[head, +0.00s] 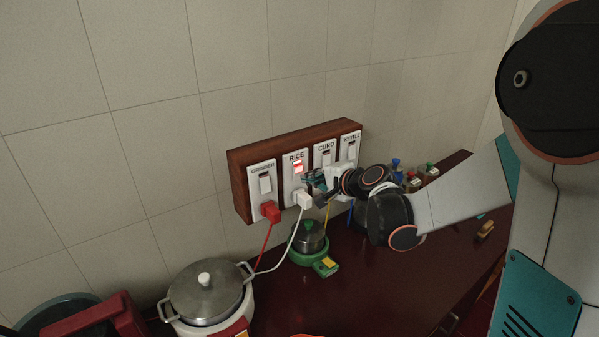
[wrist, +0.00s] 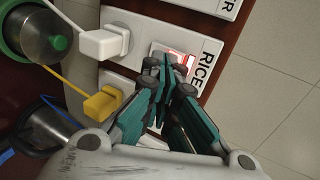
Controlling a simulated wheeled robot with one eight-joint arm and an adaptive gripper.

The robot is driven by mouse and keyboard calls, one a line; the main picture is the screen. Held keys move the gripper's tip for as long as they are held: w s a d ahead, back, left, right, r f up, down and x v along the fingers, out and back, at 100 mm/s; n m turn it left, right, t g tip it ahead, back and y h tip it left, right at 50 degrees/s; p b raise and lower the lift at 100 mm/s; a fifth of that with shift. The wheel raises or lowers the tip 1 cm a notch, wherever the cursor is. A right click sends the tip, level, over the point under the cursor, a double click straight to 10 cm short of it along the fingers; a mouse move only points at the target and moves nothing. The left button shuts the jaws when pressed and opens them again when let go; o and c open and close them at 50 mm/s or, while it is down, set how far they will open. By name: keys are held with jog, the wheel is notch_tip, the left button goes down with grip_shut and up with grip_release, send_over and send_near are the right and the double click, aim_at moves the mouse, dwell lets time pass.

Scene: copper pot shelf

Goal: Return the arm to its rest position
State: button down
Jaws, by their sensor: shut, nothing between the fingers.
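My gripper (head: 314,180) is shut and empty, with its teal fingers close in front of the wall switch board (head: 238,174). My arm reaches in from the right with the wrist beside the board. In the wrist view the fingertips (wrist: 168,64) are together next to the RICE switch (wrist: 181,57), whose face shows red; I cannot tell if they touch it. In the head view the RICE switch (head: 298,168) also shows red. The GRINDER switch (head: 265,184), CURD switch (head: 326,157) and KETTLE switch (head: 351,149) look white.
A red plug (head: 270,211) and a white plug (head: 304,200) stick out from the board, their cords hanging. Below are a lidded pot (head: 205,290), a green-based container (head: 308,240) and small bottles (head: 414,180). The counter's front middle (head: 370,295) is clear.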

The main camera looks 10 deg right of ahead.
jog(key=shift+s+d+r, duration=0.2)
jog(key=shift+s+r, duration=0.15)
jog(key=shift+s, duration=0.2)
jog(key=s+a+f+n+g+h+b, duration=0.1)
jog(key=s+a+f+n+g+b, duration=0.2)
jog(key=s, duration=0.5)
jog(key=s+a+f+n+h+b, duration=0.1)
jog(key=s+n+b, duration=0.3)
jog(key=s, duration=0.4)
jog(key=s+d+f+n+g+h+b, duration=0.1)
jog(key=s+f+n+b, duration=0.1)
jog(key=s, duration=0.6)
jog(key=s+d+f+n+g+h+b, duration=0.1)
jog(key=s+d+f+n+h+b, duration=0.1)
jog(key=s+f, duration=0.4)
jog(key=s+n+b, duration=0.1)
jog(key=n, duration=0.1)
jog(key=shift+s+d+n+b, duration=0.2)
jog(key=shift+s+n+b, duration=0.1)
jog(key=shift+s+b, duration=0.1)
